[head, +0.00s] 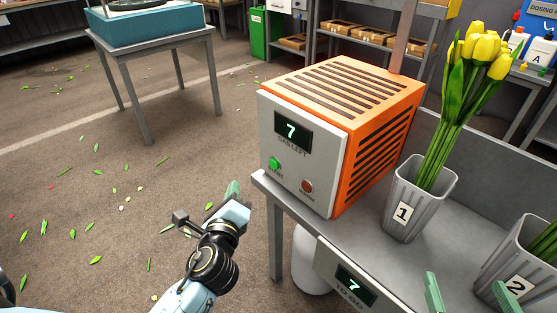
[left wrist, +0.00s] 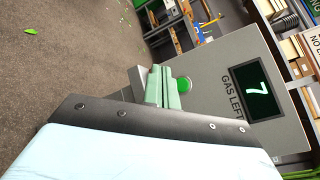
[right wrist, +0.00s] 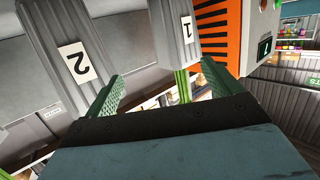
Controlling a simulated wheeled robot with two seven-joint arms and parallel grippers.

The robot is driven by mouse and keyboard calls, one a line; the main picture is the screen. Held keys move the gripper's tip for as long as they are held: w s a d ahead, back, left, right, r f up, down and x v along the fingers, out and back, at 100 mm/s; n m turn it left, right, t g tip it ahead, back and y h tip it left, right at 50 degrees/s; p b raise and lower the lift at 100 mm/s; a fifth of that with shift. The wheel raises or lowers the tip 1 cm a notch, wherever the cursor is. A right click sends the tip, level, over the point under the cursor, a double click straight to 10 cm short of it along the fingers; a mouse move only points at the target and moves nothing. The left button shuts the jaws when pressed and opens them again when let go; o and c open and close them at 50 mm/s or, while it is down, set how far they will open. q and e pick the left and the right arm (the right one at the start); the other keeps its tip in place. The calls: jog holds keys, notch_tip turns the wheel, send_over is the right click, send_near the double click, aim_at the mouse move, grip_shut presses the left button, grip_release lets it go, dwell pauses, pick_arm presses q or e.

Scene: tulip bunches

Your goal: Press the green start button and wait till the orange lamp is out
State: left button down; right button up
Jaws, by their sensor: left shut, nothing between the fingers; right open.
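The orange machine (head: 352,105) stands on the grey bench, its grey front panel showing a 7 above "GAS LEFT". The green start button (head: 274,163) is low on the panel's left. The round lamp (head: 306,186) right of it looks dull reddish-orange, without a clear glow. My left gripper (head: 232,189) is shut and empty, left of and below the button. In the left wrist view its fingers (left wrist: 160,87) point toward the green button (left wrist: 184,84), which they partly overlap; contact cannot be told. My right gripper (head: 470,294) is open and empty beside the bench, its fingers spread in the right wrist view (right wrist: 160,88).
Grey bucket 1 (head: 405,212) holds yellow tulips (head: 485,48) on the bench right of the machine. Bucket 2 (head: 497,270) stands nearer, by my right gripper.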

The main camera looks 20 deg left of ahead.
pick_arm(q)
jog(key=b, duration=0.1)
send_near(269, 163)
jog(key=w+a, duration=0.3)
jog(key=a, duration=0.1)
jog(key=shift+w+d+f, duration=0.25)
jog(key=shift+w+d, duration=0.15)
jog(key=shift+w, duration=0.25)
pick_arm(e)
jog(key=shift+w+a+r+t+y, duration=0.1)
jog(key=shift+a+r+t+y, duration=0.1)
jog(key=shift+r+t, duration=0.5)
jog(key=shift+a+r+t+y, duration=0.2)
jog(key=shift+r+t, duration=0.25)
jog(key=shift+r, duration=0.5)
jog(key=shift+w+a+r+t+y, duration=0.1)
jog(key=shift+a+r+t+y, duration=0.1)
jog(key=shift+r+t, duration=0.5)
pick_arm(q)
jog(key=shift+w, duration=0.15)
pick_arm(e)
jog(key=shift+r, duration=0.2)
pick_arm(q)
jog(key=shift+w+d, duration=0.15)
jog(key=shift+w, duration=0.1)
pick_arm(e)
jog(key=shift+r, duration=0.1)
